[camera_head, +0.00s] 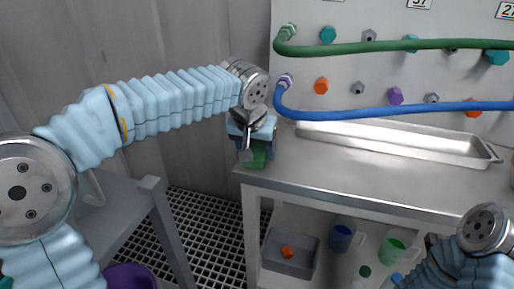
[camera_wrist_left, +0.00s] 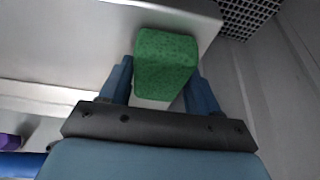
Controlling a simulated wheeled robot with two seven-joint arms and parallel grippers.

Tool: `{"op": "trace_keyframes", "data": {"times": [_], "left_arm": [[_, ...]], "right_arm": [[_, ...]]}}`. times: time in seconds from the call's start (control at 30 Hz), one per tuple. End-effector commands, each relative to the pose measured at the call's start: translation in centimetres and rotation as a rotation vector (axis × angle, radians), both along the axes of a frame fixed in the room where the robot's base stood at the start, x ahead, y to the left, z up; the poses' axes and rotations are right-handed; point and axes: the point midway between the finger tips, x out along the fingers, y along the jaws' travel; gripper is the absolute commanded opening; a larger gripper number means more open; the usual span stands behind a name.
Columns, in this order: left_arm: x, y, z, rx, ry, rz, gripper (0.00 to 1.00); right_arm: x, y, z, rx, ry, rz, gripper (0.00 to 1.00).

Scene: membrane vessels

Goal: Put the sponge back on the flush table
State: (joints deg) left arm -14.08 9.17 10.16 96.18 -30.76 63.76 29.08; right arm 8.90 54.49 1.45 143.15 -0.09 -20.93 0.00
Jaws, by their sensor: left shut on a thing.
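A green sponge (camera_wrist_left: 165,64) is between the two blue fingers of my left gripper (camera_wrist_left: 160,82) in the left wrist view. The gripper is shut on it. In the head view my left gripper (camera_head: 254,147) points down at the left end of the steel table (camera_head: 400,178), and the sponge (camera_head: 256,158) shows below it. The sponge is at the table's left edge; whether it touches the top, I cannot tell. My right gripper (camera_head: 440,245) is partly seen at the lower right, its fingers mostly hidden.
A steel tray (camera_head: 395,142) lies at the back of the table. Green (camera_head: 390,46) and blue (camera_head: 390,111) hoses cross the panel above. A grey bin (camera_head: 291,253) and blue and green jugs stand on the shelf below. Floor grating shows to the left.

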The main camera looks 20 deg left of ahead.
Motion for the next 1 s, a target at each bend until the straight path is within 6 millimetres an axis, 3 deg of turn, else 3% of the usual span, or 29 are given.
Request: {"op": "trace_keyframes", "data": {"times": [0.07,0.1,0.23,0.63,1.0], "left_arm": [[0.0,0.0,-0.4,0.0,0.0,0.0,0.33],[0.0,0.0,-0.3,0.0,0.0,0.0,0.66],[0.0,0.0,-0.2,0.0,0.0,0.0,0.86],[-0.2,0.0,0.8,-0.001,-0.003,0.0,0.87],[-3.3,0.0,8.2,-0.001,-0.003,0.0,0.87]], "right_arm": [[0.0,-0.1,-0.3,-0.001,0.0,-0.001,0.67],[0.0,-0.1,-0.2,-0.001,0.0,-0.001,0.67],[0.0,-0.1,-0.2,-0.001,0.0,-0.001,0.67],[0.0,0.0,0.2,0.001,-0.001,0.001,0.67],[-0.1,0.2,1.1,0.003,0.001,0.004,0.67]]}}
